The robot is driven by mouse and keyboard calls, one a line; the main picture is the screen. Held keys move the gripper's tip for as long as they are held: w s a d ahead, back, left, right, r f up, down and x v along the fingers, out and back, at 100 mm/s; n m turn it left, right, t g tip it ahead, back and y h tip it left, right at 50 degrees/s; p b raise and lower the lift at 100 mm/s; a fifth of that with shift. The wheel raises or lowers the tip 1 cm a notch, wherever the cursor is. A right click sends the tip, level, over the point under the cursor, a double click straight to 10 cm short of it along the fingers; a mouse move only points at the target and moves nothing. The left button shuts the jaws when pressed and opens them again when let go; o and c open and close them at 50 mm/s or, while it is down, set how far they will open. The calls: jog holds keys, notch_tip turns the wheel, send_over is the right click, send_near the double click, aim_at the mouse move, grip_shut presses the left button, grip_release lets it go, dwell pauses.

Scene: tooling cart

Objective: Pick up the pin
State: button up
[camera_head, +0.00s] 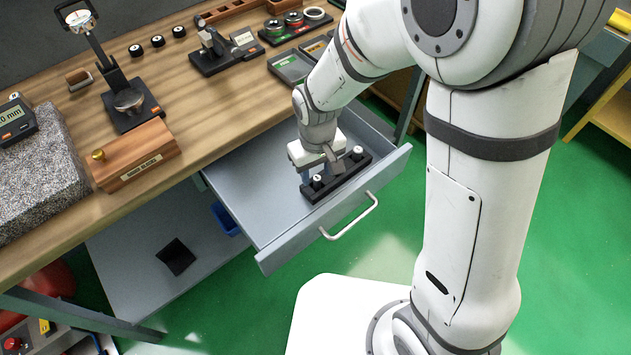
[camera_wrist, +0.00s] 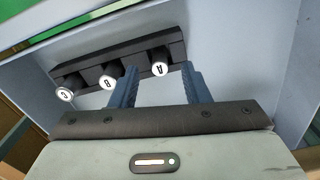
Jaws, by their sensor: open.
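Three dark pins with white lettered tops stand in a black rack (camera_wrist: 88,75) inside the open drawer. In the wrist view these are pin A (camera_wrist: 160,68), pin B (camera_wrist: 108,82) and pin C (camera_wrist: 65,93). In the head view the rack (camera_head: 350,182) shows beneath my gripper (camera_head: 318,180), and two pin tops are visible. My gripper is open, its blue fingers (camera_wrist: 161,78) pointing down. In the wrist view pin A appears between the fingers, and the left finger passes beside pin B. I cannot tell whether the fingers touch either pin.
The grey drawer (camera_head: 270,235) has raised walls and a front handle (camera_head: 350,220). Its floor left of the rack is clear. The wooden bench top (camera_head: 215,110) above holds gauges, a wooden gauge-block box (camera_head: 135,158) and a granite block (camera_head: 45,170).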

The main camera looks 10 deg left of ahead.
notch_tip(320, 180, down, 2)
jog(key=shift+f, duration=0.1)
grip_shut()
dwell(0.5)
